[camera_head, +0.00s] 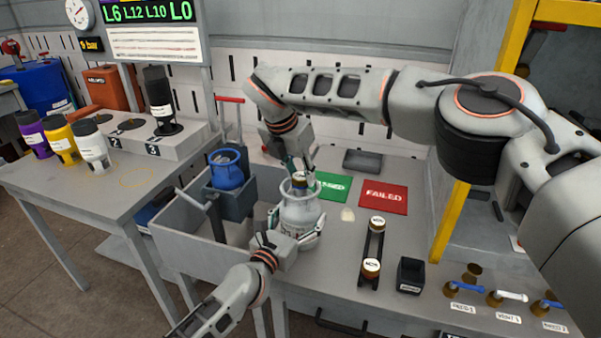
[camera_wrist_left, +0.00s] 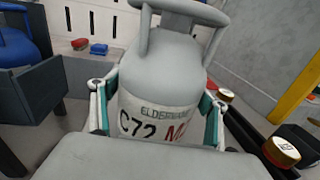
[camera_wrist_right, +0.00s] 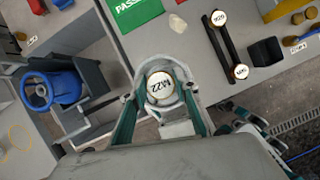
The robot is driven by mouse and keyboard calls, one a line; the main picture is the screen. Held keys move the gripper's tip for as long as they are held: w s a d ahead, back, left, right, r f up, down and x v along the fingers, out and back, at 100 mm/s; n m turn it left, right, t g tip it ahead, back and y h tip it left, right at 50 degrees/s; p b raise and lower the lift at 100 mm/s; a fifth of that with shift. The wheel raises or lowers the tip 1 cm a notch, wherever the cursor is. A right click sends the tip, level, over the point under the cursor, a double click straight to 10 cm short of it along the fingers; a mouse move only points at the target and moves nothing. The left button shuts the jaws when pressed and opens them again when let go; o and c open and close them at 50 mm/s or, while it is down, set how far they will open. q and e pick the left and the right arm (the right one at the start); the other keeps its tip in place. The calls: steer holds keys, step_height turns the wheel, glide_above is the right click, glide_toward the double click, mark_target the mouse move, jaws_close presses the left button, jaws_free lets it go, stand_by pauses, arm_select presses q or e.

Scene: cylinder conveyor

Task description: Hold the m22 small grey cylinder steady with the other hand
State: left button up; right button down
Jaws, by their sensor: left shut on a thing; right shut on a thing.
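The small grey cylinder (camera_head: 299,213) stands upright at the table's left edge, beside the grey bin. A round brass cap marked M22 (camera_wrist_right: 160,86) sits inside its top collar. My left gripper (camera_head: 296,236) is shut around the cylinder's body, with a finger on each side of the label reading C72 in the left wrist view (camera_wrist_left: 160,115). My right gripper (camera_wrist_right: 160,95) comes from above, its fingers on either side of the collar and cap. The exact contact of the right fingertips is hard to see.
A grey bin (camera_head: 172,237) with a blue cylinder (camera_head: 227,172) in a holder stands to the left. Behind are a green pad (camera_head: 331,187) and a red FAILED pad (camera_head: 384,197). A black rack with two brass caps (camera_head: 373,240) and a small black box (camera_head: 410,275) lie right.

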steer(key=c, duration=1.6)
jaws_free()
steer(key=shift+c, duration=0.2)
steer(key=shift+r, duration=1.25)
steer(key=n+y, duration=0.1)
steer(key=n, duration=0.1)
steer(key=n+y, duration=0.1)
steer(key=n, duration=0.2)
steer(key=shift+d+t, duration=0.1)
steer(key=shift+t, duration=0.3)
steer(key=shift+n, duration=0.5)
